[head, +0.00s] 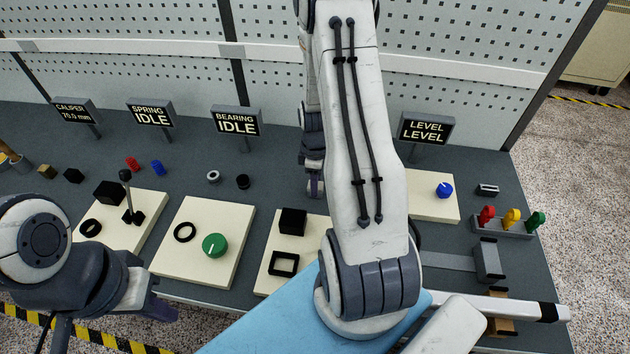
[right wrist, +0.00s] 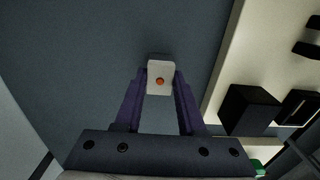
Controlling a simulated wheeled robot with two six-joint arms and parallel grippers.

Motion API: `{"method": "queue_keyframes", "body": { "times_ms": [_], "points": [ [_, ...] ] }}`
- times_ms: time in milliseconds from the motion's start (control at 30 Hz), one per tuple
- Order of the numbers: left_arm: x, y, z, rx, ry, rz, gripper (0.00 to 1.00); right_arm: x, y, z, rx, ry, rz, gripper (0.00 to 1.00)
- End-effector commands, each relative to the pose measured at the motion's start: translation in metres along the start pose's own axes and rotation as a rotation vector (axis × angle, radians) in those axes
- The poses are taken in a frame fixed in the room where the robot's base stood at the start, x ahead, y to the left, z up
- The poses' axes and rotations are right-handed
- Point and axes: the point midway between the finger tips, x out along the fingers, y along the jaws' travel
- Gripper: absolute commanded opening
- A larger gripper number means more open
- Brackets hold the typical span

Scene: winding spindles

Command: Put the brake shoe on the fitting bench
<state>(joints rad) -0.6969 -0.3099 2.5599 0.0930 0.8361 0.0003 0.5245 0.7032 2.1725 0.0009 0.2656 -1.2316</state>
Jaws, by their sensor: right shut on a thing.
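My right gripper (right wrist: 160,88) is shut on a pale block (right wrist: 160,66) with an orange dot on its face. I cannot tell whether this block is the brake shoe. The right wrist view shows it over the dark grey bench (right wrist: 90,45); its height above the surface is unclear. In the head view, the right gripper (head: 314,188) is partly behind my own arm, over the dark bench (head: 340,115), and the block cannot be made out. My left gripper (head: 158,296) is open and empty at the bench's front left edge.
Cream boards with a black block (head: 292,221), a green knob (head: 214,245) and a blue knob (head: 445,190) stand on the bench. Signs line the back, including BEARING IDLE (head: 237,121). Coloured tags (head: 511,218) stand at right. Two small rings (head: 213,177) lie left of my right gripper.

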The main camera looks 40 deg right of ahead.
Motion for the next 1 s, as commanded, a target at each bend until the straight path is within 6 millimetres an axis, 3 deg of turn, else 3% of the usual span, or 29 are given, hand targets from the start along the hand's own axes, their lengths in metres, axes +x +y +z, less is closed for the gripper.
{"method": "queue_keyframes", "body": {
  "times_ms": [267,300,367,767,1000],
  "points": [
    [0.004,0.000,0.000,0.000,0.000,0.000,0.00,0.004,0.000,0.000,-0.001,0.000,0.000,0.00],
    [0.003,0.000,0.000,0.000,0.000,0.000,0.00,0.003,0.000,0.000,-0.001,0.000,0.000,0.47],
    [0.003,0.000,0.000,0.000,0.000,0.000,0.00,0.003,0.000,0.000,-0.001,0.000,0.000,0.69],
    [-0.001,0.000,0.000,0.000,0.000,0.000,0.00,-0.003,0.000,0.000,0.000,0.001,0.001,0.69],
    [0.008,-0.001,0.001,0.000,0.000,0.000,0.00,-0.040,0.002,-0.001,-0.001,0.003,0.008,0.69]
  ]
}}
